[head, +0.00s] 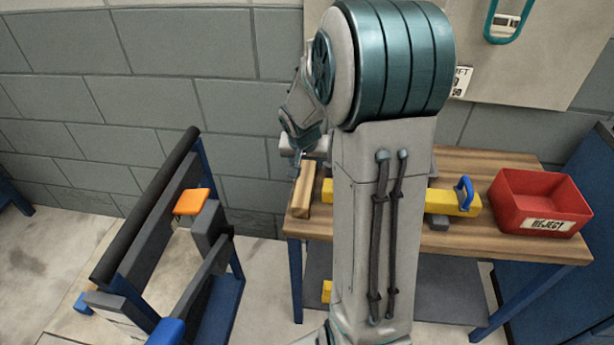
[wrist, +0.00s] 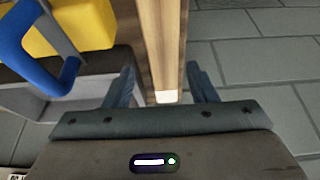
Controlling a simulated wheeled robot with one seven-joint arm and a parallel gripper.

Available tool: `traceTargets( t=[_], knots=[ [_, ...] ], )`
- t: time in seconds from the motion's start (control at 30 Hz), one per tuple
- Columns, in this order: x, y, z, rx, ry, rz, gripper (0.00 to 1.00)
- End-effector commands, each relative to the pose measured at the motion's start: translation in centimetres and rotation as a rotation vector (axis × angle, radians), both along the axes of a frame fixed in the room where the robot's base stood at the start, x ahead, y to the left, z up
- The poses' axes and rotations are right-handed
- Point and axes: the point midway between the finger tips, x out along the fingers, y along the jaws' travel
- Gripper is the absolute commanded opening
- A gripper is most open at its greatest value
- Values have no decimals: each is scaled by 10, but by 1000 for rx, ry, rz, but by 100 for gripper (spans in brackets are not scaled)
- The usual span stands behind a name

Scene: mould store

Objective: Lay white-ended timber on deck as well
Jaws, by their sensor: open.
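The timber (head: 303,190) lies near the left end of the wooden bench top (head: 460,242). Its pale white end (wrist: 166,97) shows in the wrist view. My gripper (head: 296,158) is at the far end of this timber in the head view and is partly hidden by my own arm. In the wrist view my gripper (wrist: 162,84) has its fingers apart, one on each side of the timber's line near the white end, with gaps on both sides. Which surface is the deck I cannot tell; a grey lower shelf (head: 440,292) is under the bench.
A yellow block (head: 440,200) with a blue handle and a red REJECT bin (head: 540,199) are on the bench. A blue-framed trolley (head: 228,290) with a black rail and an orange piece (head: 190,201) stands left. A block wall is close behind.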

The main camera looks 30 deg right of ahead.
Motion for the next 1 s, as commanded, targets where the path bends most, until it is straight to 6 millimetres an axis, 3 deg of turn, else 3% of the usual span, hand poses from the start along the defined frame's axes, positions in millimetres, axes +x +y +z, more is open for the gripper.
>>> traceTargets(
  t=[0.1, 0.37, 0.7, 1.0],
  knots=[
    [6, -4, -20, 1, 2, 1, 52],
    [13, -8, -33, 1, 1, 0, 52],
    [34, -19, -69, 0, 0, 1, 52],
    [36, -20, -74, 0, -1, 0, 52]
  ],
)
